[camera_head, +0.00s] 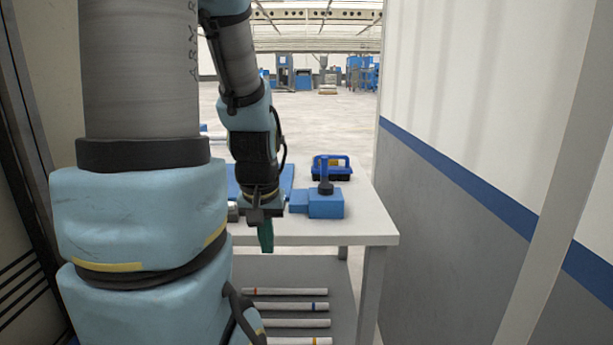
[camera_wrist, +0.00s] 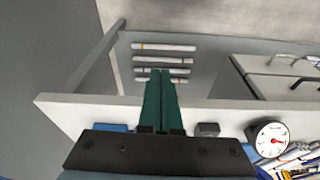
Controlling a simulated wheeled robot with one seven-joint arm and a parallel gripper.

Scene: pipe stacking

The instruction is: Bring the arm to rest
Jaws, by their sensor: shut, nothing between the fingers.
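My gripper (camera_head: 266,248) hangs pointing down in front of the table's near edge, below my bent arm. Its green fingers also show in the wrist view (camera_wrist: 161,78), close together with nothing between them. The white table (camera_head: 360,225) lies just behind the gripper in the head view. Part of the table is hidden behind my arm.
A blue vise (camera_head: 325,204) stands on the table right of my gripper, with a blue caddy (camera_head: 332,175) behind it. Several white pipes (camera_head: 290,307) lie on the lower shelf. A wall (camera_head: 480,160) closes the right side. A round gauge (camera_wrist: 267,135) shows in the wrist view.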

